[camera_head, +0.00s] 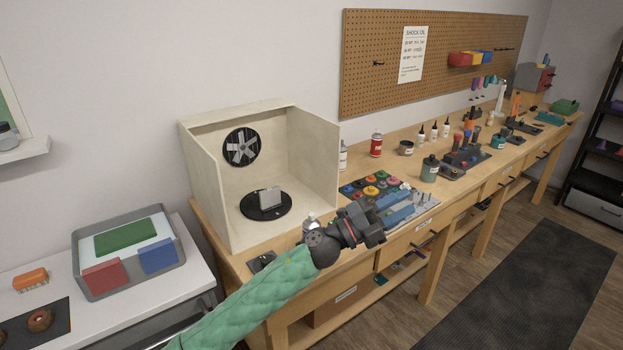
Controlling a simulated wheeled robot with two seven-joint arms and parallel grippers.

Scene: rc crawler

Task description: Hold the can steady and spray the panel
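A small grey panel (270,196) stands upright on a black round turntable (264,206) inside the open pale spray booth (318,170). A pale-topped can or bottle (310,219) shows just in front of the booth, its lower part hidden by my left wrist. A white can (343,158) and a red can (376,146) stand on the bench right of the booth. My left gripper (372,226) is over the bench's front edge, right of the pale-topped can and in front of the coloured tray. My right gripper is out of view.
A tray of coloured parts (431,206) lies close behind my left gripper. Bottles and tool stands fill the bench further right. A white side table (200,268) with a grey tray (83,270) stands at left. The floor mat (520,260) is clear.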

